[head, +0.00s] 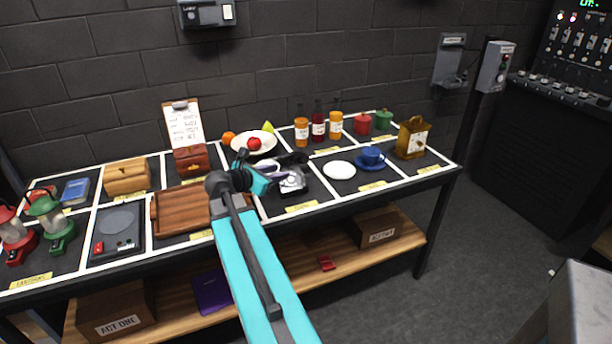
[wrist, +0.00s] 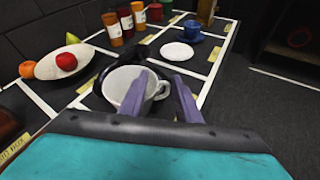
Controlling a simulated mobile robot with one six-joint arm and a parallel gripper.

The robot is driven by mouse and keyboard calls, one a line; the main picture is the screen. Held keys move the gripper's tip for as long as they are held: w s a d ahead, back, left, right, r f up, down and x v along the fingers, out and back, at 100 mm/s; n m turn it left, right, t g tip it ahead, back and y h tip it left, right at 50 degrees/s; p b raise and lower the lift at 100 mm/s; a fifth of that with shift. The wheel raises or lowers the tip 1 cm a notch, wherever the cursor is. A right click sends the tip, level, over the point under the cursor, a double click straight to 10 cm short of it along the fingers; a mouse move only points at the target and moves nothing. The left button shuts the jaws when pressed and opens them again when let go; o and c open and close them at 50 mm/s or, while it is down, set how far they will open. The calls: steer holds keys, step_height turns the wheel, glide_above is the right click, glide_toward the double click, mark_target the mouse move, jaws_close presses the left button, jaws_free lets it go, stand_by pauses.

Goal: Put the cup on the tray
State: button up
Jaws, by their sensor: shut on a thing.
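A white cup (wrist: 121,83) is in my gripper in the wrist view, with its handle (wrist: 162,90) between the two purple fingers. My gripper (wrist: 160,92) is shut on it. In the head view my gripper (head: 279,178) is above the table beside a black telephone (head: 293,184), and my arm hides most of the cup. The brown wooden tray (head: 170,213) lies to the left of my gripper, its right end partly behind my arm. A blue cup (head: 371,156) stands on a blue saucer (head: 371,167) at the right.
A white saucer (head: 339,170) lies empty right of the telephone. A fruit plate (head: 262,148) and several bottles (head: 318,127) stand behind. A small brown box (head: 191,158) and clipboard (head: 182,127) are behind the tray. A grey scale (head: 117,232) is left of it.

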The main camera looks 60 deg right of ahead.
steer(key=w+a+r+n+t+y, duration=0.2)
steer(key=w+a+n+t, duration=0.25)
steer(key=w+a, duration=0.7)
steer(key=w+a+r+n+t+y, duration=0.15)
steer(key=w+a+n+t, duration=0.3)
steer(key=w+a, duration=0.75)
steer(key=w+a+r+n+t+y, duration=0.1)
steer(key=a+r+n+y, duration=0.2)
steer(key=a, duration=0.6)
steer(key=w+a+r+n+t+y, duration=0.2)
steer(key=a+r+n+y, duration=0.1)
steer(key=a, duration=0.7)
steer(key=w+a+r+n+t+y, duration=0.1)
steer(key=a+r+n+y, duration=0.2)
steer(key=a, duration=0.6)
steer(key=shift+w+a+t+y, duration=0.15)
steer(key=shift+w+t+y, duration=0.1)
steer(key=shift+t+y, duration=0.25)
steer(key=shift+a, duration=0.1)
